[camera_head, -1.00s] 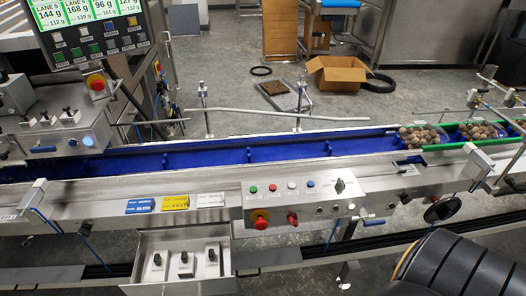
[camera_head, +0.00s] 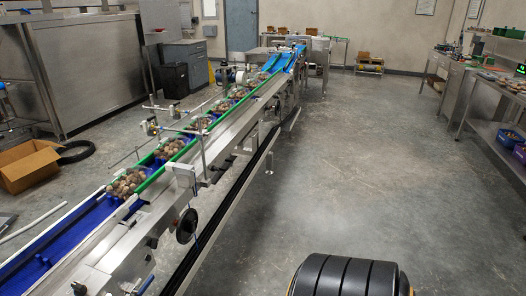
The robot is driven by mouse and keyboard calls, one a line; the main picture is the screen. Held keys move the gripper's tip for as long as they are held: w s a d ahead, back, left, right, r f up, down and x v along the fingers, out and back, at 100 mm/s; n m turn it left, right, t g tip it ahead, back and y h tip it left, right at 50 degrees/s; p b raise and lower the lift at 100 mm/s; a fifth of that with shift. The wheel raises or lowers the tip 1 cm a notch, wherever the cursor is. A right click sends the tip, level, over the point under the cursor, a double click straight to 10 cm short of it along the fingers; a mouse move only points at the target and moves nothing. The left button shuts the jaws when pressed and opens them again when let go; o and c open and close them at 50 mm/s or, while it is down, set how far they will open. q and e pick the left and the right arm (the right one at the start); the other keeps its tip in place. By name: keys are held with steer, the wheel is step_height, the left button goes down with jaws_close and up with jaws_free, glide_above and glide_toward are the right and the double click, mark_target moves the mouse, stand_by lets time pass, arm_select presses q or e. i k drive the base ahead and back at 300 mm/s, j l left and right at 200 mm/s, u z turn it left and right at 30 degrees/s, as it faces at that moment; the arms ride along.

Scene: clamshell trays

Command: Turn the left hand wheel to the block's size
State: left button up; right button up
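A black hand wheel (camera_head: 187,226) stands on the near side of the conveyor line, left of the picture's middle. Its dial or setting is too small to read. I cannot tell from this view whether it is the left one of several wheels. The sizing block is not in view. Neither of my grippers is in view; only a dark rounded part of my own body shows at the bottom.
The conveyor (camera_head: 225,132) runs from lower left to the far middle, with several filled clamshell trays (camera_head: 128,182) between green rails. An open cardboard box (camera_head: 28,166) lies at the left. Benches (camera_head: 494,105) stand at the right. The grey floor between is clear.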

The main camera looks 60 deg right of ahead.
mark_target(186, 225)
steer(key=z, duration=1.45)
